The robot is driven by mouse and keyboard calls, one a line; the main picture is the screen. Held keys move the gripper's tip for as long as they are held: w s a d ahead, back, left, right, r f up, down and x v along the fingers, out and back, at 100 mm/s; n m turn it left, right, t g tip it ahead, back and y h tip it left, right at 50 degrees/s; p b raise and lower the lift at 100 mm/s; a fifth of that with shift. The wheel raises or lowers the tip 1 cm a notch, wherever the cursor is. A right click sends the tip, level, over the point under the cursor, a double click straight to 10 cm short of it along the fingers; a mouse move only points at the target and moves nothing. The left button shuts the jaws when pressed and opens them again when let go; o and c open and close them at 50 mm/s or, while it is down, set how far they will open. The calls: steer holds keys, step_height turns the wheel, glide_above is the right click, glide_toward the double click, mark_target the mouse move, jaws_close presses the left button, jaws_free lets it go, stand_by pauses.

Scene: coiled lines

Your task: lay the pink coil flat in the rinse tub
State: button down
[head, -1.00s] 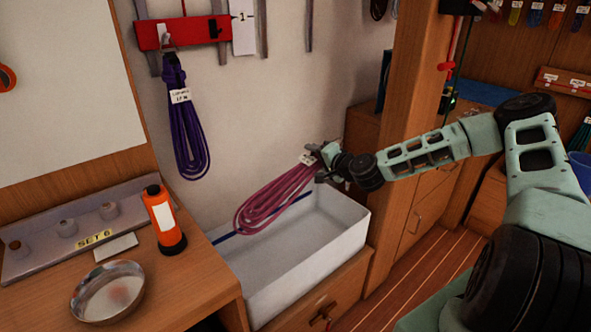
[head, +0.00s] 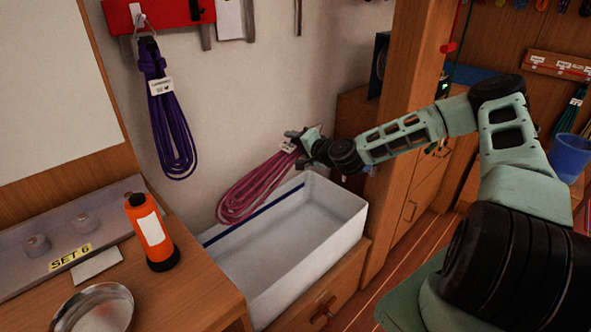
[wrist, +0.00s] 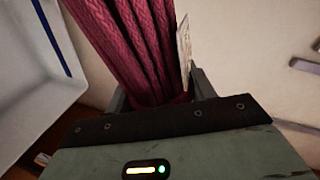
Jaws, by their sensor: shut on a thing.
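The pink coil (head: 258,186) hangs slanting down to the left from my gripper (head: 301,146), which is shut on its tagged upper end. The rinse tub (head: 345,225) is a white rectangular basin with a blue line along its inner far wall. In the head view the coil shows along and beyond the tub's far rim, by the wall; I cannot tell if its lower loops touch the rim. In the wrist view the coil (wrist: 125,40) runs up from between my fingers (wrist: 160,92), and the tub (wrist: 28,85) lies to the left. The tub's visible inside is empty.
A purple coil (head: 168,120) hangs from a red wall rack (head: 175,14). An orange bottle (head: 150,235) and a metal bowl (head: 95,308) stand on the wooden counter left of the tub. A wooden post (head: 400,110) rises right of the tub.

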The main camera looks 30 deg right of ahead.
step_height(320, 180, down, 26)
steer(key=b, duration=2.1)
steer(key=shift+f, duration=0.1)
steer(key=shift+c, duration=2.2)
jaws_free()
step_height(320, 180, up, 10)
steer(key=p, duration=0.2)
steer(key=shift+p, duration=0.35)
steer(key=shift+f, duration=0.15)
